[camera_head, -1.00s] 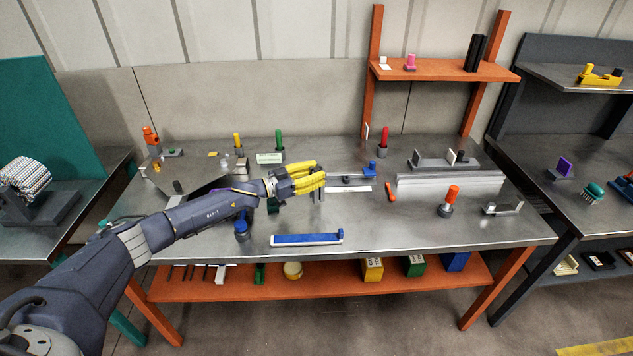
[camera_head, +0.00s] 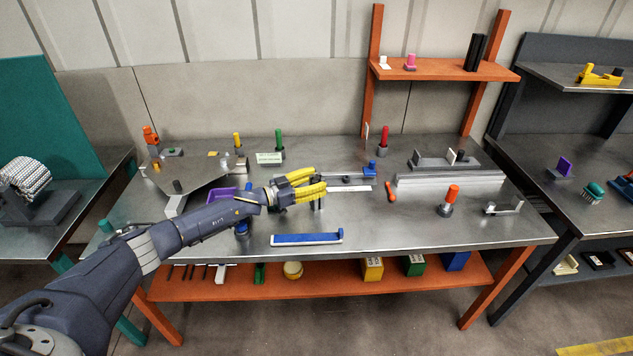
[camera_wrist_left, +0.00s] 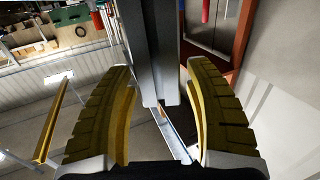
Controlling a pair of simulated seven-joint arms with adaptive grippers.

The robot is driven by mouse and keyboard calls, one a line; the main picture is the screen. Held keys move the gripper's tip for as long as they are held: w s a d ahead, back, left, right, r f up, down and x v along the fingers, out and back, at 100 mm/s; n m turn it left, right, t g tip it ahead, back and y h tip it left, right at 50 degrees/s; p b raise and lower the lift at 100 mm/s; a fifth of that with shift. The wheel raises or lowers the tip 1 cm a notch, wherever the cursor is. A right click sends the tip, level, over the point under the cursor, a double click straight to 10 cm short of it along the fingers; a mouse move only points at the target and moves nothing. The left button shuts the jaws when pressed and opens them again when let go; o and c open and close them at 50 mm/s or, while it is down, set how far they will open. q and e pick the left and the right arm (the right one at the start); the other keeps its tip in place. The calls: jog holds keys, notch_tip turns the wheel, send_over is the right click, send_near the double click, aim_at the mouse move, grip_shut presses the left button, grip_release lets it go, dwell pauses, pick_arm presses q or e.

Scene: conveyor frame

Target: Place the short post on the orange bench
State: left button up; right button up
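My left gripper (camera_head: 320,188) has yellow fingers and hangs above the middle of the bench top, pointing right. A grey post (camera_wrist_left: 160,45) stands between its two fingers (camera_wrist_left: 160,75) in the left wrist view, and the fingers appear to clasp it. A short grey part of the post (camera_head: 318,205) shows below the fingertips in the head view. I cannot tell whether its lower end touches the bench. My right gripper is not in view.
A blue-and-white rail (camera_head: 306,239) lies in front of the gripper. A slide with a blue block (camera_head: 371,166) and an orange-handled tool (camera_head: 390,191) lie to the right. An orange-topped peg (camera_head: 450,197) stands further right. The front-middle right area is clear.

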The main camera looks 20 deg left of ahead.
pick_arm(q)
jog(key=shift+r, duration=0.25)
jog(key=shift+v, duration=3.8)
